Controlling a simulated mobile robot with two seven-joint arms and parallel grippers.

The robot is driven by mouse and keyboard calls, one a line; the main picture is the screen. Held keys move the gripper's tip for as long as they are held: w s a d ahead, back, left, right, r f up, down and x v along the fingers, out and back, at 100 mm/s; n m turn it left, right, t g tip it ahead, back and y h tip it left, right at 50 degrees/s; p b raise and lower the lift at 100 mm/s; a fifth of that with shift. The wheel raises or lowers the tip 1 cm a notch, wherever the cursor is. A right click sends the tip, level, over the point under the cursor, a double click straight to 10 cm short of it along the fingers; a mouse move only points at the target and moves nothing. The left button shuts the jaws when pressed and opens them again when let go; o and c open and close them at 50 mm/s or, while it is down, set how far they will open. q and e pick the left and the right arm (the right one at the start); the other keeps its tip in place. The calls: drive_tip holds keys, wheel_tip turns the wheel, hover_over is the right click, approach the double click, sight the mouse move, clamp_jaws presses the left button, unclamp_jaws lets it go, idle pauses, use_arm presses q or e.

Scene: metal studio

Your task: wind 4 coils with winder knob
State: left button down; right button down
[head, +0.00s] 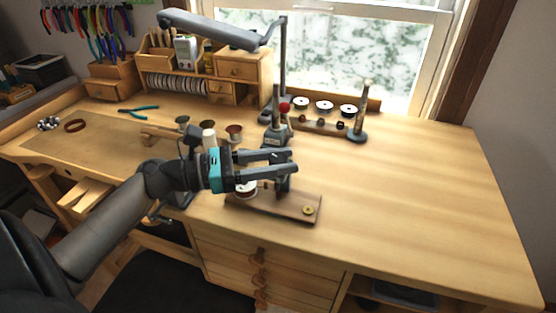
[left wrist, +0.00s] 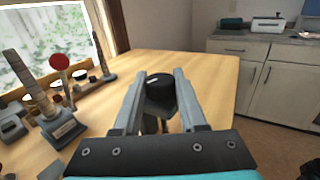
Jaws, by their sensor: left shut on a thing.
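My left gripper (head: 286,164) reaches over the winder's wooden base (head: 280,208) near the table's front. In the left wrist view its fingers (left wrist: 161,88) are closed on the black winder knob (left wrist: 160,79), one finger on each side. A pale spool (head: 246,190) sits at the left of the base, partly hidden under my gripper. A brass disc (head: 308,210) lies at the base's right end. The winder's lower parts are mostly hidden by my fingers. My right gripper is not in view.
The table's right side (head: 430,190) is clear.

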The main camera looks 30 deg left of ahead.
use_arm(q)
drive_tip(key=shift+r+m+g+h, duration=0.15)
drive_tip(key=shift+m+g+h, duration=0.25)
drive_tip(key=shift+g, duration=0.1)
drive_tip(key=shift+c, duration=2.3)
unclamp_jaws()
drive_tip(key=p+v, duration=0.1)
drive_tip(key=v, duration=1.4)
